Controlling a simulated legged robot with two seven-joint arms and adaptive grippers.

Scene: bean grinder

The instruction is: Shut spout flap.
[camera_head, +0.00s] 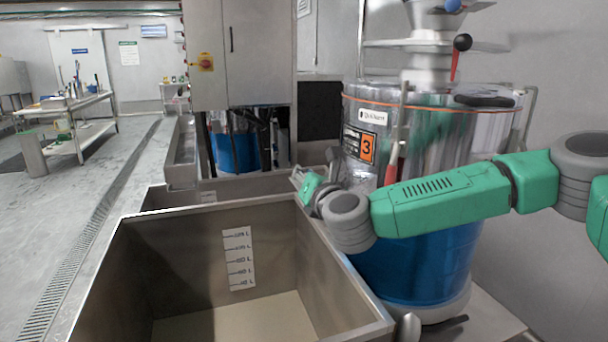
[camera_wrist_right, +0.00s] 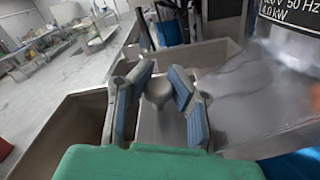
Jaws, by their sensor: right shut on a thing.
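My right gripper (camera_head: 302,181) reaches in from the right, past the front of the grinder, to the far right corner of the steel bin. In the right wrist view, its two blue-padded fingers (camera_wrist_right: 163,84) stand on either side of a small rounded grey metal part (camera_wrist_right: 158,92), which I take to be the spout flap. The gripper is shut on this part. The flap's full outline and angle are hidden by the fingers and arm. The grinder (camera_head: 430,135) is a shiny steel drum with a blue lower part and an orange "3" label. My left gripper is out of view.
The open steel bin (camera_head: 180,235), with a volume scale inside, stands front and centre. A second steel trough (camera_head: 235,186) lies behind it. A grey cabinet (camera_head: 240,50) and a blue drum (camera_head: 232,150) stand further back.

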